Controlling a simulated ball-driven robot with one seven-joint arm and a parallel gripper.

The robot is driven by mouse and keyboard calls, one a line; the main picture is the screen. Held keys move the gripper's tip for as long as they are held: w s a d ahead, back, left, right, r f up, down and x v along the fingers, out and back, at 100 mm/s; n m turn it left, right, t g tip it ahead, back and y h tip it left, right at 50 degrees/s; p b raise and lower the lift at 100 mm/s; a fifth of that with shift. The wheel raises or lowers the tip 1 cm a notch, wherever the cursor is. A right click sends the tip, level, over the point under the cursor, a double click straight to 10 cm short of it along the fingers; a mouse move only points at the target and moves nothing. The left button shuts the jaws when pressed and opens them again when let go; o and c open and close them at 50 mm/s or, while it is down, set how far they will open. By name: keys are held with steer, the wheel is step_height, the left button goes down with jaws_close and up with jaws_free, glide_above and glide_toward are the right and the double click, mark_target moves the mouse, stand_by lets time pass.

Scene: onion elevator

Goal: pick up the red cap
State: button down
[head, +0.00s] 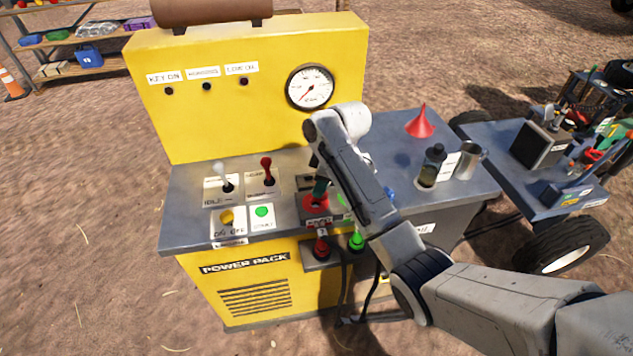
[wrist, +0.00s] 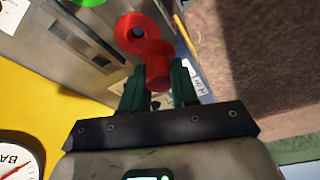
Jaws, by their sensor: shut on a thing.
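The red cap (wrist: 158,66) is between the green fingers of my gripper (wrist: 159,85) in the wrist view. My gripper is shut on its narrow cylindrical part, and its wider rim faces away from my palm. Just beyond it is a red ring (wrist: 137,32) with a dark hole, partly overlapped by the cap. I cannot tell whether cap and ring touch. In the head view my gripper (head: 320,188) points down over the red ring (head: 315,204) on the grey top of the yellow power pack (head: 190,120). My wrist hides part of that panel.
Levers with white (head: 219,172) and red (head: 266,165) knobs stand to the left. Red (head: 321,249) and green (head: 357,241) fittings are on the front. A red funnel (head: 420,125), dark bottle (head: 431,168) and metal mug (head: 467,162) stand right.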

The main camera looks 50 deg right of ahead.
steer(key=s+a+r, duration=0.4)
steer(key=s+r, duration=0.1)
steer(key=s, duration=0.3)
steer(key=shift+s+a, duration=0.2)
steer(key=shift+s, duration=0.1)
stand_by(0.3)
stand_by(0.6)
